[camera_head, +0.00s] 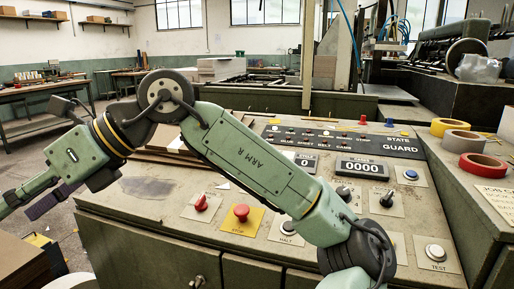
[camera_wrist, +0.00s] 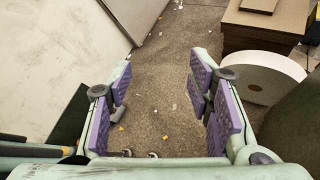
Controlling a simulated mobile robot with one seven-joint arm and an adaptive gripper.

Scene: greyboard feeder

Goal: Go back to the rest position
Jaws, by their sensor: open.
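My gripper (camera_wrist: 160,88) is open and empty in the wrist view, its purple-padded fingers wide apart above the speckled floor. In the head view my arm reaches from the lower right across the control console (camera_head: 130,218) to the left edge. There my gripper hangs left of the console, partly cut off by the picture edge. It touches nothing that I can see.
A white roll (camera_wrist: 262,78) and stacked brown board (camera_wrist: 265,22) stand right of the fingers in the wrist view. Tape rolls (camera_head: 463,141) lie at right. Floor between the fingers is clear except for scraps.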

